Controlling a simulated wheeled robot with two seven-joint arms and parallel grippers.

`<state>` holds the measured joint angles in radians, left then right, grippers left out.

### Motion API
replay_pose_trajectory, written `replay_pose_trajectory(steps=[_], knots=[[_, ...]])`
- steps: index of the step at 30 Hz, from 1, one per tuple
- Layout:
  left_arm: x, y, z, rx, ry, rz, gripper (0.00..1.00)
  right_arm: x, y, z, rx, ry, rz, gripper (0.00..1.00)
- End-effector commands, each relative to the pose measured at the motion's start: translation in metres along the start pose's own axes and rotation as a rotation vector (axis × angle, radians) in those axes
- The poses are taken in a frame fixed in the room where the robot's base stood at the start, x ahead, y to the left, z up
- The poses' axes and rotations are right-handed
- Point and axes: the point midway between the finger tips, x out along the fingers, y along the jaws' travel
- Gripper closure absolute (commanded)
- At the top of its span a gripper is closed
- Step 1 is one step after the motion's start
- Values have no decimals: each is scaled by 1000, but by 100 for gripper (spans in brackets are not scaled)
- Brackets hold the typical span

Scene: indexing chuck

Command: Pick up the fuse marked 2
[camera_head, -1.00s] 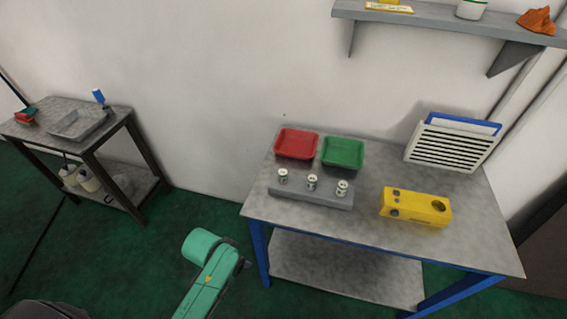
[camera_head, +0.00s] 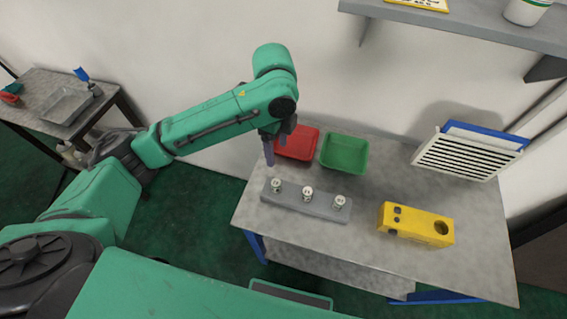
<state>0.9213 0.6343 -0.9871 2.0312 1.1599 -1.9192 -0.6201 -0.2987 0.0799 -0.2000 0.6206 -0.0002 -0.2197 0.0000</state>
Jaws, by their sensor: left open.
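Several small pale cylindrical fuses stand upright in a row in a grey holder block (camera_head: 318,209) on the metal table: a left fuse (camera_head: 276,184), a middle fuse (camera_head: 307,192) and a right fuse (camera_head: 339,201). Their markings are too small to read, so I cannot tell which is marked 2. My left gripper (camera_head: 268,158) is open and empty, pointing down above the left end of the block, beside the red tray. It is apart from the fuses. My right gripper is not in view.
A red tray (camera_head: 300,146), partly hidden by my left arm, and a green tray (camera_head: 345,154) stand behind the block. A yellow box (camera_head: 416,225) with a round hole is to the right. A white slatted rack (camera_head: 468,154) stands at the back right.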

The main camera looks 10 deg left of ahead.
Motion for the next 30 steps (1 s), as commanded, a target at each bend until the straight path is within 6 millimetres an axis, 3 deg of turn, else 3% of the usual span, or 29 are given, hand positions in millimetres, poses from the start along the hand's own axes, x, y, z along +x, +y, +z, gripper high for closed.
replay_pose_trajectory(steps=[5, 10, 17, 21, 24, 29, 30], knots=[[27, 2, 1, 3, -2, 9, 31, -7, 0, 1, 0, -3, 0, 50], [71, 2, 0, 2, -2, 6, 31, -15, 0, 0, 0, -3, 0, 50], [103, 3, 0, 2, -1, 5, 31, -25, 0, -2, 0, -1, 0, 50], [131, 4, -2, 2, -1, 4, 31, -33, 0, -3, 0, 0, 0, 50], [143, 4, -1, 3, -1, 1, 31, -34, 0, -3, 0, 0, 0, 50], [145, 4, -2, 4, 0, -1, 31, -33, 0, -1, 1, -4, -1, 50], [145, 3, -1, 4, 0, -1, 34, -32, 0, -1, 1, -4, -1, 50]])
